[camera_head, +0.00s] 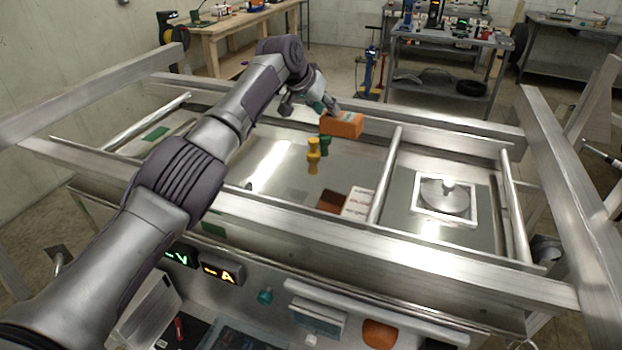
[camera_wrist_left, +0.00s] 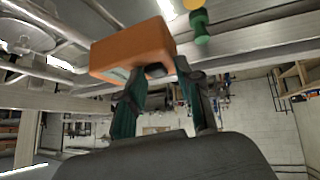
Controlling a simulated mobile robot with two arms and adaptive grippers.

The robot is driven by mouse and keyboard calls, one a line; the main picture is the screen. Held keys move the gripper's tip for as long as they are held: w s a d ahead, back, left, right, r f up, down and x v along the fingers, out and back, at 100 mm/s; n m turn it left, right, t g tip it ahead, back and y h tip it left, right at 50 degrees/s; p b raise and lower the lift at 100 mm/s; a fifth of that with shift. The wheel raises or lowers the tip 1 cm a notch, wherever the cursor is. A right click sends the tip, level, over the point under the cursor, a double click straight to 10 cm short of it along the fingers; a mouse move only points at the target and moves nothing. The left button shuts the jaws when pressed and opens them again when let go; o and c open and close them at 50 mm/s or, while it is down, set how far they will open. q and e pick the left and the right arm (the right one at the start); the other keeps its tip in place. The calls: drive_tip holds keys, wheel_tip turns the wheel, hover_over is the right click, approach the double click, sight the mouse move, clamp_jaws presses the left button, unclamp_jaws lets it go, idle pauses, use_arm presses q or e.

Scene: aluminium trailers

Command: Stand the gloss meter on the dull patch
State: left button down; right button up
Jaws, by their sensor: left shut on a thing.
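The orange box-shaped device (camera_head: 342,125), which I take for the gloss meter, is held by my left gripper (camera_head: 327,108) above the metal trailer bed. In the left wrist view the orange device (camera_wrist_left: 133,50) sits at the tips of the gripper's teal fingers (camera_wrist_left: 165,88). A white square frame (camera_head: 418,200) lies on the right section of the bed. Inside it is a dull grey round area (camera_head: 436,204), perhaps the dull patch, with a pale knob-like thing (camera_head: 448,187) on it. The device is up and left of this frame, well apart from it. My right gripper is not in view.
Yellow (camera_head: 313,158) and green (camera_head: 325,146) spool-like pieces stand below the held device. A brown box (camera_head: 332,201) and a white printed card (camera_head: 358,202) lie near the front rail. A round crossbar (camera_head: 386,175) separates the middle and right sections. Raised rails surround the bed.

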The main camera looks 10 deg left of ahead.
use_arm(q)
drive_tip(key=s+a+f+p, duration=0.1)
drive_tip(key=s+f+p, duration=0.1)
drive_tip(key=s+f, duration=0.1)
drive_tip(key=s+a+f+p, duration=0.2)
drive_tip(key=s+f, duration=0.1)
drive_tip(key=s, duration=0.1)
drive_tip(key=s+a+f+p, duration=0.1)
drive_tip(key=s+f+p, duration=0.1)
drive_tip(key=s+f, duration=0.1)
drive_tip(key=shift+s+a+f+p, duration=0.25)
drive_tip(key=shift+s+f+p, duration=0.15)
drive_tip(key=shift+f, duration=0.2)
drive_tip(key=shift+a+f, duration=0.1)
drive_tip(key=shift+f, duration=0.1)
drive_tip(key=c, duration=0.7)
unclamp_jaws()
drive_tip(key=shift+f, duration=0.1)
